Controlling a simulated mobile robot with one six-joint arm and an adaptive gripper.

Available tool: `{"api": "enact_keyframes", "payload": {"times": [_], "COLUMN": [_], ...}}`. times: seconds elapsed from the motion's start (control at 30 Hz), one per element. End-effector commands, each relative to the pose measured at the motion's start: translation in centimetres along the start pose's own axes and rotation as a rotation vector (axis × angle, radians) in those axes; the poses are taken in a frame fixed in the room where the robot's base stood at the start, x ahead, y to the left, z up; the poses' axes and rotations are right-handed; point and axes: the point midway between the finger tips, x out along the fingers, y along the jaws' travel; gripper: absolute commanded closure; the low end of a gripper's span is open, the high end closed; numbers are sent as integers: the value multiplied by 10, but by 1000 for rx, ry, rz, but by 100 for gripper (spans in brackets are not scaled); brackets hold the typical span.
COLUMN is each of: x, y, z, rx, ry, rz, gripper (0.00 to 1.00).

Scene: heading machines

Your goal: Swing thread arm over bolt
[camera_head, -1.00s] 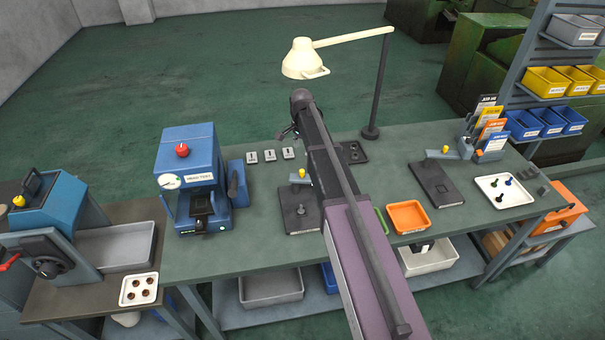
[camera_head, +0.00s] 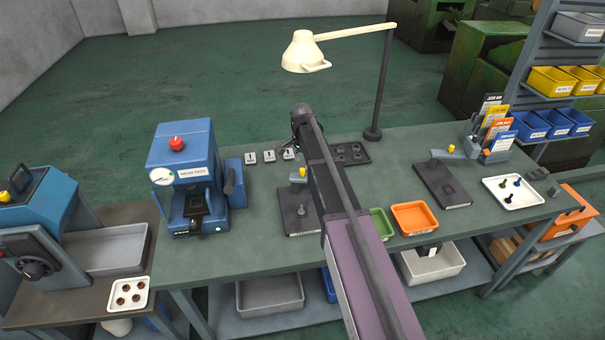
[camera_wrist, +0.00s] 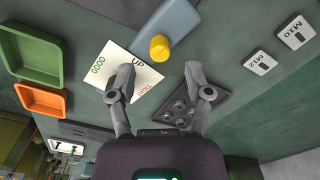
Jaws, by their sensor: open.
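The thread arm appears to be the blue-grey bar (camera_wrist: 168,22) with a yellow knob (camera_wrist: 159,47) in the wrist view. In the head view the yellow knob (camera_head: 300,174) is at the back of a dark plate (camera_head: 292,220). A small bolt-like stub (camera_head: 302,210) stands on that plate, partly beside my arm. My gripper (camera_wrist: 158,82) is open and empty. The knob shows beyond its fingertips, roughly between them, and apart from them. A white card (camera_wrist: 105,72) marked GOOD and UP lies beside the bar. The bolt is not seen in the wrist view.
A dark holed tray (camera_wrist: 218,98) lies under the right finger. Green (camera_head: 380,223) and orange (camera_head: 414,217) trays stand right of my arm. A blue press (camera_head: 186,165) stands left. A second dark plate (camera_head: 432,178) and a lamp post (camera_head: 378,90) are on the right.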

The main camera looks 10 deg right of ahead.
Motion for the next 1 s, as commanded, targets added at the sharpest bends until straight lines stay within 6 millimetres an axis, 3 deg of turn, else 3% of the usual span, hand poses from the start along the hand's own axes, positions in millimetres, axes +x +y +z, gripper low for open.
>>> {"api": "enact_keyframes", "payload": {"times": [0.4,0.93,1.0], "x": [31,34,34], "y": [0,1,1], "z": [-1,-1,-1], "rx": [1,2,2], "ry": [0,0,0], "rz": [0,0,0], "gripper": [35,35,53]}}
